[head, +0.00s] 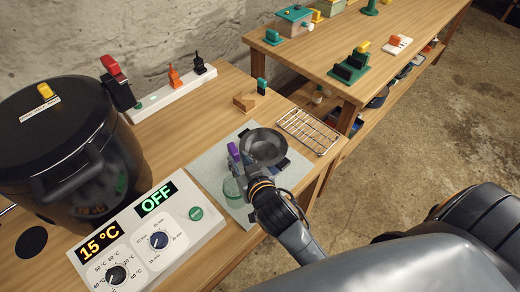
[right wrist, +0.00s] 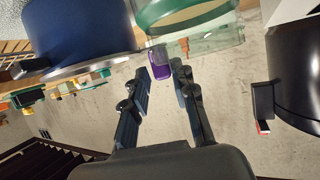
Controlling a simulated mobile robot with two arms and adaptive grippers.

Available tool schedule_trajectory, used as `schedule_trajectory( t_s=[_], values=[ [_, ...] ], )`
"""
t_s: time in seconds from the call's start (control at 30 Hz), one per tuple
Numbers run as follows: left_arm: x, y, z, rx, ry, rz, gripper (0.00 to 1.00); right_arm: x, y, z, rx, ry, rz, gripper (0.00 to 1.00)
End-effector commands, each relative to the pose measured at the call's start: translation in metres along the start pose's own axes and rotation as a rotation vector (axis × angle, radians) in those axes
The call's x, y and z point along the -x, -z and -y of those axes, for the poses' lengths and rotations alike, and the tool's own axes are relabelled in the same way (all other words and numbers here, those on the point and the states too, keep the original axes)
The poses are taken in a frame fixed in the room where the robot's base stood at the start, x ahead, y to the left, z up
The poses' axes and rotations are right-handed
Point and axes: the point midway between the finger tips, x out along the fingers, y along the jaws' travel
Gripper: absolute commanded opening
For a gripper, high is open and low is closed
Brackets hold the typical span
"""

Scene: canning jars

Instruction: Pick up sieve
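A purple handle (head: 234,151), which looks like the sieve's, shows just left of a round grey bowl (head: 265,147) in the head view. I cannot tell clearly how the two join. In the right wrist view the purple handle (right wrist: 158,63) lies just beyond my fingertips, in line with the gap between them. My right gripper (head: 243,172) reaches in from the lower right. Its two fingers (right wrist: 160,95) stand apart with nothing between them. A dark blue round vessel (right wrist: 80,30) with a silver rim is beside the handle. My left gripper is not in view.
A clear jar with a green rim (right wrist: 185,14) is close to the right gripper; it also shows in the head view (head: 232,190). A wire rack (head: 308,131) lies right of the bowl. A large black pot (head: 50,130) and a control panel (head: 150,235) stand left.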

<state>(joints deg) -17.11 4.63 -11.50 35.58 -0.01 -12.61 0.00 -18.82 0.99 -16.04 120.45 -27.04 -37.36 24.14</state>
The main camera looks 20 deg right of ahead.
Motion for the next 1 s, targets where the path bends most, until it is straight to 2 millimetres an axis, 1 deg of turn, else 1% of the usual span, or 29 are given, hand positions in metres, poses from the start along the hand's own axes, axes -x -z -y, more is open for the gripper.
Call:
schedule_trajectory(
  t_s=[0.17, 0.3, 0.4, 0.53, 0.73, 0.77, 0.8, 0.87, 0.9, 1.0],
  values=[
    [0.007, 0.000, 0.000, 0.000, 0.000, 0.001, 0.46, -0.014, 0.004, 0.000, 0.002, -0.001, 0.000, 0.26],
    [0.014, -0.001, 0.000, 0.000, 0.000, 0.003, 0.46, -0.034, 0.006, 0.001, 0.002, 0.000, 0.000, 0.26],
    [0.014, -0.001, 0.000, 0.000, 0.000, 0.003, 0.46, -0.046, 0.004, 0.001, 0.002, 0.000, 0.002, 0.26],
    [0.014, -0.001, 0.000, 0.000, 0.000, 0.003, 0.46, -0.053, 0.003, 0.001, 0.001, 0.001, 0.001, 0.26],
    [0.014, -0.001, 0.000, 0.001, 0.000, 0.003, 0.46, -0.053, 0.002, 0.001, 0.000, 0.001, 0.002, 0.26],
    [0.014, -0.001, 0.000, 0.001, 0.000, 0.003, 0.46, -0.053, 0.002, 0.001, 0.000, 0.001, 0.001, 0.22],
    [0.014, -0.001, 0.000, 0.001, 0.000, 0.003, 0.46, -0.053, 0.002, 0.001, 0.000, 0.001, 0.001, 0.14],
    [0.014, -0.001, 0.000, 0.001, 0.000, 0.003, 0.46, -0.053, 0.002, 0.001, 0.000, 0.001, 0.002, 0.02],
    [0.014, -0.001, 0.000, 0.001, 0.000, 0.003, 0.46, -0.053, 0.002, 0.001, 0.000, 0.001, 0.002, 0.00],
    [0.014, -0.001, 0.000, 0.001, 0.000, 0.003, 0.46, -0.053, 0.003, 0.001, 0.001, 0.001, 0.001, 0.00]
  ],
)
